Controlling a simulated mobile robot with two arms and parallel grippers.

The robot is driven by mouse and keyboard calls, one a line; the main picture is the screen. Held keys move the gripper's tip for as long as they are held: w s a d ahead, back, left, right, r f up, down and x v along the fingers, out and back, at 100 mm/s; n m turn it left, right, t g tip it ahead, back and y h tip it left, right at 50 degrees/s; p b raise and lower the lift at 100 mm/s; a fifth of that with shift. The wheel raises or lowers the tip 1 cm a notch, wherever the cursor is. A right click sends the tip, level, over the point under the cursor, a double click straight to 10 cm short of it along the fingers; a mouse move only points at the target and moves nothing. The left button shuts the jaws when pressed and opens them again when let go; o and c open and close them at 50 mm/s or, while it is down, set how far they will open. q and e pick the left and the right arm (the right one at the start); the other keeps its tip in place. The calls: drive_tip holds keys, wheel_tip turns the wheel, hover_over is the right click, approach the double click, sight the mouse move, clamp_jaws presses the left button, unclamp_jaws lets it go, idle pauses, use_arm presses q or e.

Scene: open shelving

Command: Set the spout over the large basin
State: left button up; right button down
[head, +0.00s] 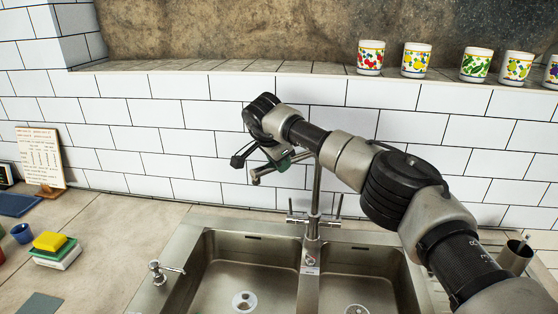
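The metal faucet stands on the sink's back rim, between two basins. Its spout (264,174) points left, with its tip showing against the tiled wall above the back of the left basin. The left basin (215,268) looks the larger; the right basin (372,262) is partly hidden by my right arm. My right gripper (260,160) reaches in from the right and hangs at the spout, its dark fingers spread apart. Whether it touches the spout I cannot tell. Part of the spout is hidden behind the gripper. My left gripper is out of view.
A soap dispenser (159,273) stands left of the sink. Several painted mugs, including one with red fruit (370,58), stand on the ledge. A metal cup (515,256) is at right.

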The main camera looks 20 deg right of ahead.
drive_tip(key=shift+r, duration=0.1)
drive_tip(key=c, duration=0.9)
unclamp_jaws()
drive_tip(key=shift+o, duration=0.2)
drive_tip(key=shift+s+a+r, duration=0.1)
drive_tip(key=shift+a+r, duration=0.05)
drive_tip(key=shift+r, duration=0.1)
drive_tip(key=b+v, duration=0.3)
drive_tip(key=v, duration=0.7)
